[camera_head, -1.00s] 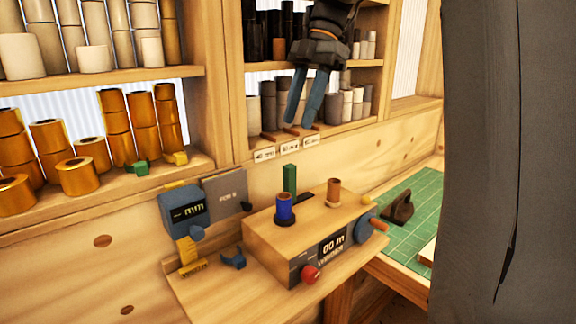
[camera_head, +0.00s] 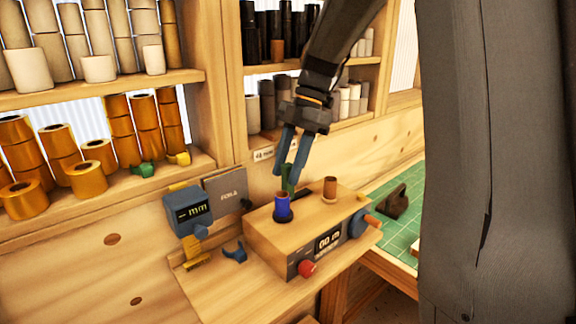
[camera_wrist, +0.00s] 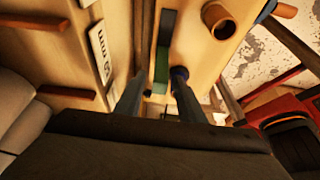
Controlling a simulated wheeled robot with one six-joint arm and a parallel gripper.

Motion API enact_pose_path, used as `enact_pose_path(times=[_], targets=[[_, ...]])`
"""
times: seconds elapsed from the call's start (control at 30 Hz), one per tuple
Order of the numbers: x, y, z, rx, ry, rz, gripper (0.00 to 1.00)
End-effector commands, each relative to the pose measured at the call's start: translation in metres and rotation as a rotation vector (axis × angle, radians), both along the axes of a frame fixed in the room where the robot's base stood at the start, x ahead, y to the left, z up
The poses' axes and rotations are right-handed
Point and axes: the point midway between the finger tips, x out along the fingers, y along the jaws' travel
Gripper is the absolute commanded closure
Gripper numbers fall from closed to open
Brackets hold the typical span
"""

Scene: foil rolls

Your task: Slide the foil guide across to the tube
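The upright green piece (camera_head: 289,183), which I take for the foil guide, stands on the wooden winder box (camera_head: 265,228), just behind the blue roll (camera_head: 283,207). The brown tube (camera_head: 330,188) stands upright to its right. My gripper (camera_head: 290,172) points down over the guide, with its two blue-grey fingers apart on either side of the guide's upper part. In the wrist view, the green guide (camera_wrist: 161,65) shows between the spread fingers, and the brown tube (camera_wrist: 218,20) is at the top. Whether the fingers touch the guide cannot be told.
A dark slot (camera_wrist: 166,28) runs from the guide. A red knob (camera_head: 307,268) and a blue crank wheel (camera_head: 361,220) are on the box. A blue meter (camera_head: 188,210) stands left. Shelves of rolls rise behind, and a green mat (camera_head: 405,228) lies right.

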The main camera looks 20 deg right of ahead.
Motion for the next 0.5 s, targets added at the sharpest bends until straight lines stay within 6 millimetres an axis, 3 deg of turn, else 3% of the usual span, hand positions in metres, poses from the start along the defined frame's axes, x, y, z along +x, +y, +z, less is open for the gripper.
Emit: enact_pose_path(times=[0.13,0.33,0.5], targets=[[0.0001,0.0000,0.0001,0.000,0.000,0.000,0.68],[0.0000,-0.0001,0.0003,0.000,0.000,0.000,1.00],[0.0000,-0.0002,0.0004,0.000,0.000,0.000,1.00]])
